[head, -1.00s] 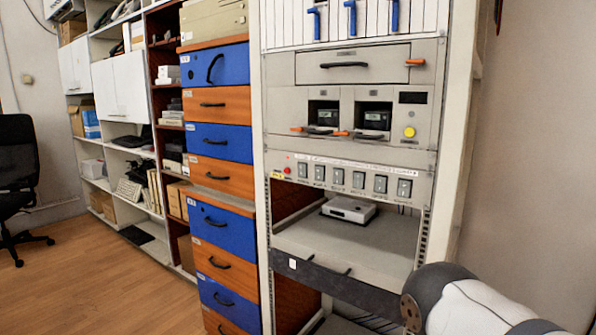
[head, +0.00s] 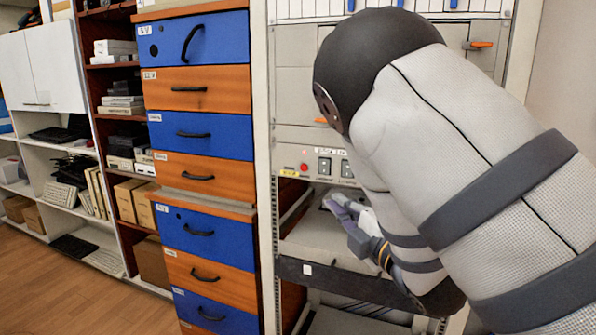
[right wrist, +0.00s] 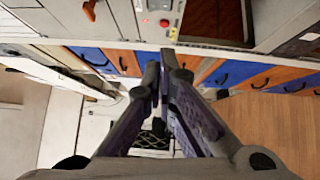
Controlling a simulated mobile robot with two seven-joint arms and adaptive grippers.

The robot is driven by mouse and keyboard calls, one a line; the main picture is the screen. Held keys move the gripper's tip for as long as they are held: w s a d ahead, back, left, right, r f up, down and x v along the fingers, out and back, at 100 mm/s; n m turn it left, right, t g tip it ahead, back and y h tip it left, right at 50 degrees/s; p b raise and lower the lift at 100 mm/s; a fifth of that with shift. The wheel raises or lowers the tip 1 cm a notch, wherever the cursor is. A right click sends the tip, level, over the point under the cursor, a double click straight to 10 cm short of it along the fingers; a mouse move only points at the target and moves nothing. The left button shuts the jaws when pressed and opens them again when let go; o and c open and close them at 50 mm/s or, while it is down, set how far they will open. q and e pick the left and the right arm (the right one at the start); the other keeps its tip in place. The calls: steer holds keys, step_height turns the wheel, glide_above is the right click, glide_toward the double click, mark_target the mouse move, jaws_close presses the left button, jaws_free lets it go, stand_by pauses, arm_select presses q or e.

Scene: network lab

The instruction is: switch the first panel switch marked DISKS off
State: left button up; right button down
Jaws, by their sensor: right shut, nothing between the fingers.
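The switch panel (head: 313,178) of the rack shows in the head view with two grey rocker switches (head: 324,166) (head: 347,169); the other switches are hidden behind my right arm. The labels above are too small to read, and I cannot tell which way the rockers are set. My right gripper (head: 334,204) is shut and empty, just below the panel and apart from it, in front of the rack's open bay. In the right wrist view its closed fingers (right wrist: 161,78) point towards the rack. My left gripper is not in view.
A red button (head: 304,167) sits at the panel's left end; it also shows in the right wrist view (right wrist: 164,22). A rack shelf (head: 340,284) lies below the gripper. Blue and orange drawers (head: 197,138) stand left of the rack. Floor (head: 80,295) is clear at lower left.

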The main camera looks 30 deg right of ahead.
steer(key=r, duration=0.1)
steer(key=b, duration=0.1)
glide_toward(324, 169)
steer(key=w+a+r, duration=0.1)
steer(key=w+a, duration=0.3)
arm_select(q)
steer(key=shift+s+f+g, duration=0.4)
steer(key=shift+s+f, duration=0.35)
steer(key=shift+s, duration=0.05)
arm_select(e)
steer(key=shift+w+d+r, duration=0.25)
steer(key=shift+w+d, duration=0.4)
steer(key=shift+w+d+r, duration=0.25)
steer(key=shift+w+d, duration=0.35)
steer(key=shift+d, duration=0.05)
